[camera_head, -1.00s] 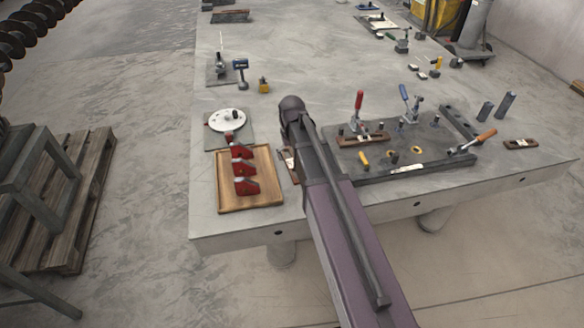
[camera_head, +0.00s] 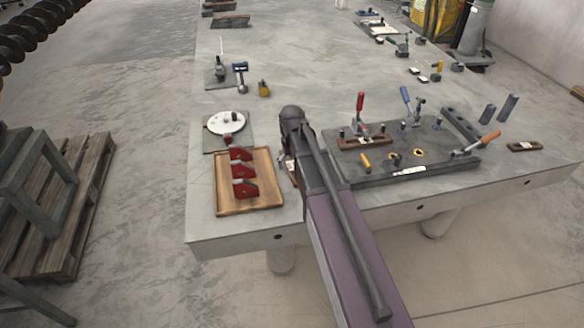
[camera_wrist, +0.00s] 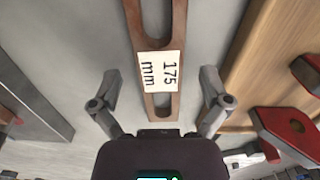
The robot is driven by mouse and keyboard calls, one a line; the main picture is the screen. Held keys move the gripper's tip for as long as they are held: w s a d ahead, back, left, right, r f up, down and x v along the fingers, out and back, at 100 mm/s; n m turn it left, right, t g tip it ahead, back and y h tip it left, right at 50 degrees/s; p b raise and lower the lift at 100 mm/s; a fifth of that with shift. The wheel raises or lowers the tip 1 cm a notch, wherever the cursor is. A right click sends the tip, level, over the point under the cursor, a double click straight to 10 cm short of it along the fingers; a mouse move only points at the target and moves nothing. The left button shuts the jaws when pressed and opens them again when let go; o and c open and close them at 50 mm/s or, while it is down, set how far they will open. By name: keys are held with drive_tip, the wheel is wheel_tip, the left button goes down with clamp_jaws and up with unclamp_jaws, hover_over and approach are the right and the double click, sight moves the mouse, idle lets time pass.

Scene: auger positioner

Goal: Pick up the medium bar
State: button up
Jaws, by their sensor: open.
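A brown bar (camera_wrist: 133,20) with a white label reading "175 mm" and long slots lies on the grey table in the wrist view. It runs from the top edge down between the fingers of my gripper (camera_wrist: 158,103). The gripper is open and empty, with one finger on each side of the bar and a gap on both sides. I cannot tell its height above the bar. In the head view my arm hides the gripper and most of this bar; a small part (camera_head: 289,168) shows beside the tray.
A wooden tray (camera_head: 222,203) with red angled blocks (camera_head: 243,174) lies close left of the bar. A dark fixture plate (camera_head: 425,166) with clamps and another brown bar (camera_head: 364,143) stands to the right. A further brown bar (camera_head: 524,147) lies at far right.

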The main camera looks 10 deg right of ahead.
sight(292, 166)
clamp_jaws()
drive_tip(key=shift+r, duration=0.15)
idle(0.4)
wheel_tip(292, 166, up, 4)
drive_tip(key=p, duration=0.4)
drive_tip(key=s, duration=0.5)
drive_tip(key=s+d, duration=0.1)
drive_tip(key=s, duration=0.4)
drive_tip(key=s+p, duration=0.1)
drive_tip(key=s, duration=0.5)
drive_tip(key=shift+d+r, duration=0.3)
drive_tip(key=shift+r, duration=0.05)
